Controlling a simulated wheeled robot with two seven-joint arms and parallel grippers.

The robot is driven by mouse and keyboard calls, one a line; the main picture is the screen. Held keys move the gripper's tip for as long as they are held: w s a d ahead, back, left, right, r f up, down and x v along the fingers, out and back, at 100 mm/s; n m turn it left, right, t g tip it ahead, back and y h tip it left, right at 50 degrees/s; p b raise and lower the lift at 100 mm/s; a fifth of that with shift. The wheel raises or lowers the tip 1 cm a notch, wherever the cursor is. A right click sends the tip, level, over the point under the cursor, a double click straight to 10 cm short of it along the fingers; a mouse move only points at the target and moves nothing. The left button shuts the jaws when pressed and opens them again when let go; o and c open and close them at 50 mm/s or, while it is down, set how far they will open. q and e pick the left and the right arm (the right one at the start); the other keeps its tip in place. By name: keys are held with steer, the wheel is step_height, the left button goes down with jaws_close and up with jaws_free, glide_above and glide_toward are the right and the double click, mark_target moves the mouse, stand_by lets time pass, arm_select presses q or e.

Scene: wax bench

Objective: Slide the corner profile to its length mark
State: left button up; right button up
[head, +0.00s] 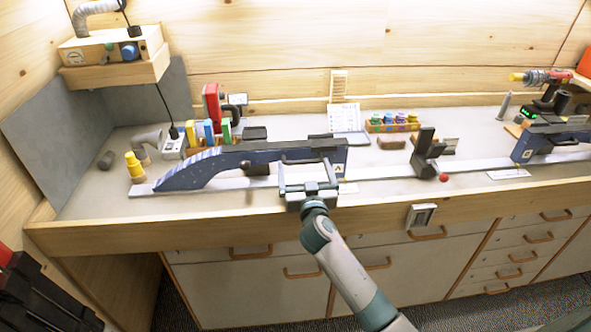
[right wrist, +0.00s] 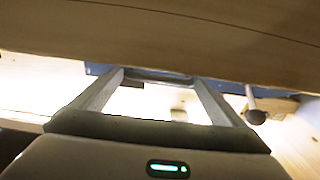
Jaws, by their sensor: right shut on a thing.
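The corner profile, taken to be the long dark-blue piece with a curved left end (head: 205,168), lies along a pale rail (head: 385,172) on the bench. A small label marked A is on its right end. My right gripper (head: 308,166) is at its right part, fingers pointing away from me, shut on its dark bar handle. In the right wrist view, the fingers (right wrist: 157,78) reach to a bar before a blue surface; the exact contact is hard to see. White label cards lie by the rail, one just right of the gripper; which is the length mark I cannot tell. My left gripper is out of view.
A black clamp with a red knob (head: 427,153) stands on the rail to the right. A second blue support (head: 548,141) is at the far right. Colored tools (head: 209,131) stand behind the profile, small pots (head: 394,121) further back. Drawers are below the bench edge.

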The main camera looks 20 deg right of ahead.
steer(key=o, duration=1.2)
steer(key=shift+b+v, duration=2.45)
steer(key=shift+v, duration=6.3)
